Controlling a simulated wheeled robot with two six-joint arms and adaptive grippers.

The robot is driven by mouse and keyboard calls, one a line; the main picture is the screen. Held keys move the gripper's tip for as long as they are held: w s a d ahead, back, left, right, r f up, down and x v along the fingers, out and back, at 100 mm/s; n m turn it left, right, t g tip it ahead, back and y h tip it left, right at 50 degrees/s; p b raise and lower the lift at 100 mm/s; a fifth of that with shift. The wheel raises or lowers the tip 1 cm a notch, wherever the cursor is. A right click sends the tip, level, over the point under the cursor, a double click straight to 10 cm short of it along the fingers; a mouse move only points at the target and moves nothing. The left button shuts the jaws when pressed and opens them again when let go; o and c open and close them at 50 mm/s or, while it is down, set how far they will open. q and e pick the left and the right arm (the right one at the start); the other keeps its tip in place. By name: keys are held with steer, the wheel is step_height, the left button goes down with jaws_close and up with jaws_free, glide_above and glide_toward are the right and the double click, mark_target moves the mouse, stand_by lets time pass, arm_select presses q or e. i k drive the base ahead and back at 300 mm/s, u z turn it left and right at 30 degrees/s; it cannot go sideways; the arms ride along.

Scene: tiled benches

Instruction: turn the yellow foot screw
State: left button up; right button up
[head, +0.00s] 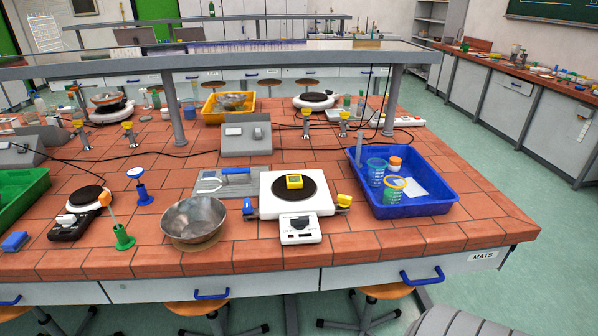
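A white balance (300,228) with a dark round plate (294,193) stands near the front edge of the tiled bench. A yellow foot screw (344,200) sticks out at its right side, close to the blue tray. A blue foot screw (249,207) sticks out at its left side. Neither of my grippers is in view, and nothing touches the yellow screw.
A metal bowl (194,218) stands left of the balance. A blue tray (430,207) holding beakers stands close on the right. A grey socket box (246,138) and a raised shelf (215,60) are behind. Bare tiles (395,240) lie in front of the tray.

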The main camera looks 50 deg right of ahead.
mark_target(344, 201)
steer(key=u, duration=0.1)
steer(key=i, duration=0.55)
steer(key=z, duration=0.75)
steer(key=i, duration=0.6)
steer(key=z, duration=0.7)
